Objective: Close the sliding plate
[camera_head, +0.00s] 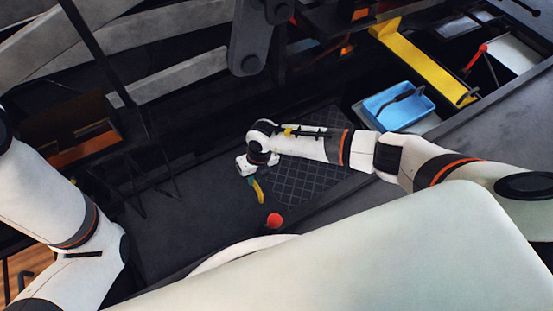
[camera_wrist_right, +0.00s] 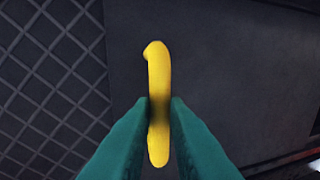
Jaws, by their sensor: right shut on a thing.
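A yellow curved handle (camera_wrist_right: 158,75) stands out against a smooth dark surface in the right wrist view. My right gripper (camera_wrist_right: 159,115) is shut on this handle, with one green finger on each side of it. In the head view my right gripper (camera_head: 257,187) reaches down near the left end of a dark grid-patterned plate, and the yellow handle (camera_head: 259,194) shows only small beside the fingers. The smooth dark surface (camera_wrist_right: 225,70) may be the sliding plate; I cannot tell its edges from the floor for certain. My left gripper is out of view; only the left arm shows.
The dark grid-patterned plate (camera_head: 305,183) lies under my right arm. A red knob (camera_head: 274,220) is close below the right gripper. A blue tray (camera_head: 398,106) and a yellow bar (camera_head: 425,62) are at the upper right. Dark framework stands behind.

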